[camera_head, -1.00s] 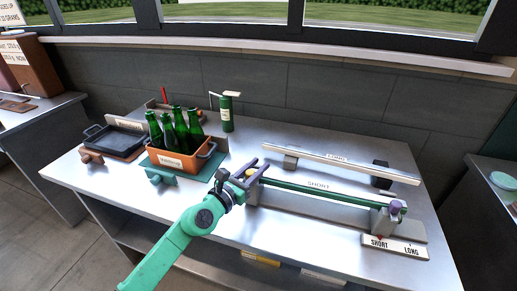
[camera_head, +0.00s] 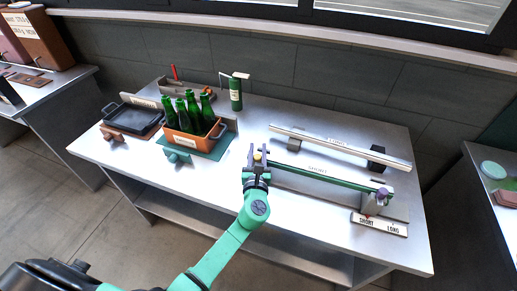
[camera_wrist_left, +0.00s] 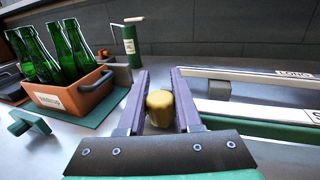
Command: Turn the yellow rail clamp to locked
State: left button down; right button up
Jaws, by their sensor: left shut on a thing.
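The yellow rail clamp (camera_head: 257,156) is a small yellow knob at the left end of the green rail (camera_head: 318,174) marked SHORT. My left gripper (camera_head: 257,153) reaches it from the front, with its two purple fingers on either side of it. In the left wrist view the yellow clamp (camera_wrist_left: 160,108) sits between the fingers of the gripper (camera_wrist_left: 161,100), which is shut on it. The clamp's base is hidden by the fingers and gripper body. My right gripper is not in view.
An orange crate (camera_head: 190,139) of green bottles stands left of the clamp on a teal mat. A dark tray (camera_head: 133,118) lies farther left. A dark green bottle-like dispenser (camera_head: 236,95) stands behind. A silver rail marked LONG (camera_head: 340,145) runs behind the green one. A SHORT/LONG sign (camera_head: 379,224) is at front right.

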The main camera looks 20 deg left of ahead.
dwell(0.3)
pick_arm(q)
jog(key=c, duration=0.6)
grip_release()
jog(key=b+v, duration=0.3)
jog(key=v, duration=1.1)
jog(key=shift+s, duration=0.25)
jog(key=shift+d, duration=0.1)
